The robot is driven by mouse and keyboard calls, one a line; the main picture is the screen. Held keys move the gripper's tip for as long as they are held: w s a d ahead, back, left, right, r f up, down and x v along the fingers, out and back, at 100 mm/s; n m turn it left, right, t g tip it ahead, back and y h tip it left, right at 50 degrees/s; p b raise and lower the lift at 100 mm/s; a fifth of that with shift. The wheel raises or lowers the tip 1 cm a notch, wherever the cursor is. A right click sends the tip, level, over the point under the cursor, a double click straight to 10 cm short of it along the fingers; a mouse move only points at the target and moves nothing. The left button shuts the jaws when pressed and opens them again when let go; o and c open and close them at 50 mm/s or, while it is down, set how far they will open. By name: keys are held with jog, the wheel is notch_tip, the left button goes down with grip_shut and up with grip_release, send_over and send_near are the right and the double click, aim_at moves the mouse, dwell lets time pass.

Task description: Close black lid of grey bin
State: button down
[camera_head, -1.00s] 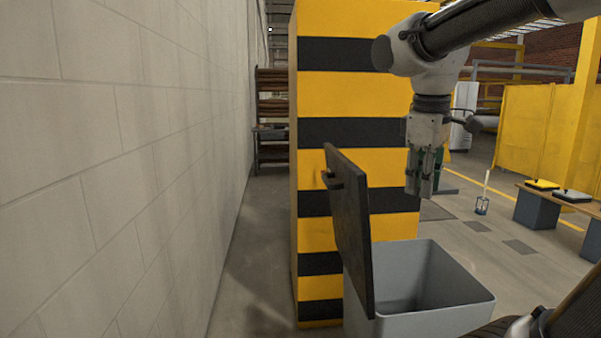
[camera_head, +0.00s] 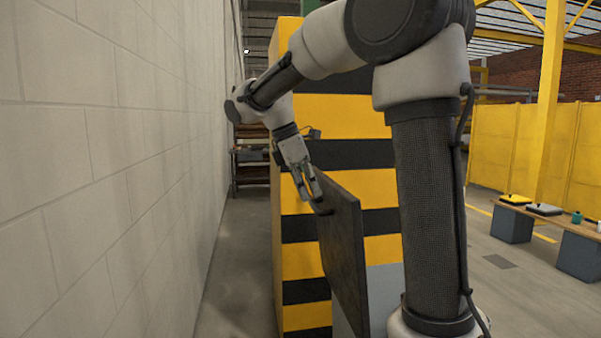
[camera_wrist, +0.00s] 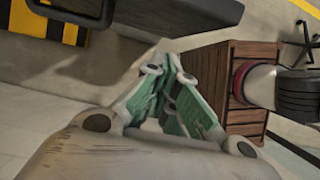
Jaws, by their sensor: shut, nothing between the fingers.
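The black lid (camera_head: 346,250) stands open and nearly upright at the left side of the grey bin (camera_head: 384,290). Its dark handle (camera_head: 325,209) sticks out on the left face, near the top edge. My gripper (camera_head: 312,196) is on the left, outer side of the lid, pointing down beside the handle. It is shut and empty; I cannot tell whether it touches the lid or handle. In the wrist view, my gripper's green-padded fingers (camera_wrist: 172,62) show close to the dark lid (camera_wrist: 165,18). My arm hides most of the bin.
A yellow-and-black striped pillar (camera_head: 350,155) stands right behind the bin and lid. A pale block wall (camera_head: 110,170) runs along the left, with a strip of free floor (camera_head: 240,270) between it and the pillar. A bench (camera_head: 540,212) stands at the far right.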

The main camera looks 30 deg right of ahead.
jog(key=d, duration=0.1)
jog(key=s+d, duration=0.1)
jog(key=d, duration=0.1)
jog(key=d+f, duration=0.1)
jog(key=shift+s+d, duration=0.15)
jog(key=shift+d, duration=0.1)
